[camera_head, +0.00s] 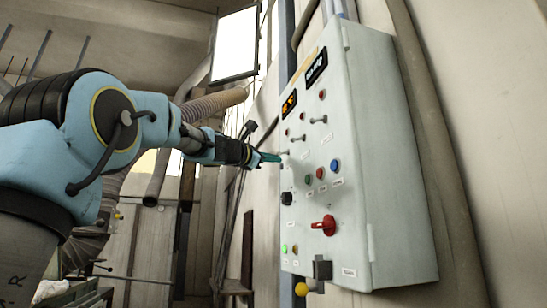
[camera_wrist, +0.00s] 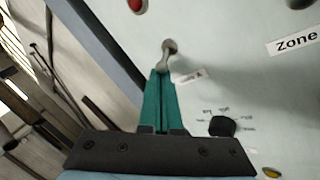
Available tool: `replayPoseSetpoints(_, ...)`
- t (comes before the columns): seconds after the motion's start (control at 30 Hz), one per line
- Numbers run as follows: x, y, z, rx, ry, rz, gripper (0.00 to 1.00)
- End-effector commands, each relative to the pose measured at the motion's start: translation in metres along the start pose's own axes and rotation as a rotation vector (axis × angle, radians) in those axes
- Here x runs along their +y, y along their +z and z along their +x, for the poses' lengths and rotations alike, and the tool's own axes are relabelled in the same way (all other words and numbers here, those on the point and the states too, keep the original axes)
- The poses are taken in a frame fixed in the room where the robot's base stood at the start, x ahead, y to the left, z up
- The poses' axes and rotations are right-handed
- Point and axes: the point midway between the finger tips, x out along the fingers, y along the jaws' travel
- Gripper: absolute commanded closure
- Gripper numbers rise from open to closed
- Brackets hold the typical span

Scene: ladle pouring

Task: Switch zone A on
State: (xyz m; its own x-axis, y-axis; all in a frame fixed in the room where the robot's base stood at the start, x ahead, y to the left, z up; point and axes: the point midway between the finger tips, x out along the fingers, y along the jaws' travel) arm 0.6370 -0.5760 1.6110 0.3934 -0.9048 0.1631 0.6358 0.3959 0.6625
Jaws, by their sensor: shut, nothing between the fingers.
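The grey control panel (camera_head: 350,170) is on the wall at the right. In the wrist view, a metal toggle switch (camera_wrist: 168,50) with a rounded end stands just beyond my fingertips, beside a partly hidden label ending in "A" (camera_wrist: 190,76). My gripper (camera_head: 274,157) reaches the panel's left edge. In the wrist view its two green fingers (camera_wrist: 160,74) are together, with nothing between them. The fingertips overlap the toggle's lower part in the picture; I cannot tell whether they touch. The toggle's on or off position cannot be read.
Other toggles (camera_head: 318,121) sit up and right on the panel. A black selector knob (camera_wrist: 222,126) is right of my fingers. Coloured buttons (camera_head: 320,173) and a red rotary handle (camera_head: 325,225) are lower. Pipes (camera_head: 213,103) run behind my arm.

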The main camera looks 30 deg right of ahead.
Motion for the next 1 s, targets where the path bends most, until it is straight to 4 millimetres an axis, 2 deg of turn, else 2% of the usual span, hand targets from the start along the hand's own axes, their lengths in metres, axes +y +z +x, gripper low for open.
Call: replayPoseSetpoints(1.0, 0.013, 0.011, -0.002, 0.040, -0.046, 0.038, 1.00)
